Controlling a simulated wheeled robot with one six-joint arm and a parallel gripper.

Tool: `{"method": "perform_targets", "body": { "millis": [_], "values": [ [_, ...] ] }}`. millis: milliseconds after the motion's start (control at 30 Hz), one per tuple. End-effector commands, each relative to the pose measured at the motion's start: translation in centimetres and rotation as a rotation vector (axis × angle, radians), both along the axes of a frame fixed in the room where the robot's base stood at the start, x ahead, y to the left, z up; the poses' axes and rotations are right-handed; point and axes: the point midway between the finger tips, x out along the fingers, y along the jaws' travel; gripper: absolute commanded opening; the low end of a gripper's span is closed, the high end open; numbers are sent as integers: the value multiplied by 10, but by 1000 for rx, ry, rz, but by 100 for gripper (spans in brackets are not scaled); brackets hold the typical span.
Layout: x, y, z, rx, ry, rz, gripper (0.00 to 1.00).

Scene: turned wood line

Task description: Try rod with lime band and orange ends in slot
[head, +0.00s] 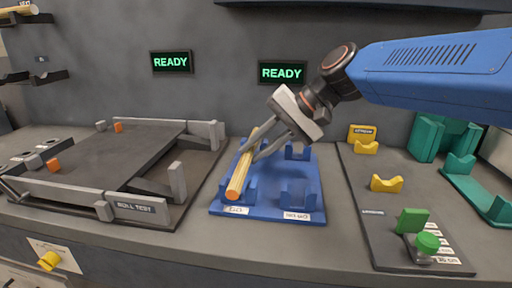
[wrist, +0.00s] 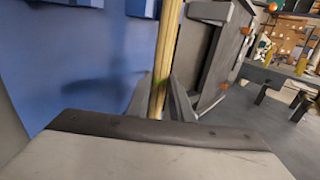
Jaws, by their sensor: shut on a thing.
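The rod (head: 239,176) is pale wood with an orange end facing the front. In the wrist view the rod (wrist: 165,50) runs up out of the picture, with a hint of green between the fingers. My gripper (head: 262,152) is shut on it around its middle; the fingers also show in the wrist view (wrist: 159,105). The rod lies along the left slot of the blue gauge block (head: 267,207), over the supports behind the left label. I cannot tell whether it rests in them or hangs just above. The right slot (head: 298,193) is empty.
A grey roll test ramp (head: 130,160) stands to the left. To the right, a dark board carries yellow cradles (head: 386,183) and a green button (head: 427,243). Teal stands (head: 460,165) are at far right. Two wall displays (head: 283,72) read READY.

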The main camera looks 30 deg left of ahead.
Motion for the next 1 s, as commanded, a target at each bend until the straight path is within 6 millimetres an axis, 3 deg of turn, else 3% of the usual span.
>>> {"method": "perform_targets", "body": {
  "millis": [33, 67, 133, 167, 567, 1000],
  "values": [
    [0, 0, 0, 0, 0, 0, 0],
    [0, 0, 0, 0, 0, 0, 22],
    [0, 0, 0, 0, 0, 0, 39],
    [0, 0, 0, 0, 0, 0, 42],
    [2, -5, 5, 0, 0, 0, 42],
    [19, -58, 61, 2, -2, -4, 42]
  ]
}}
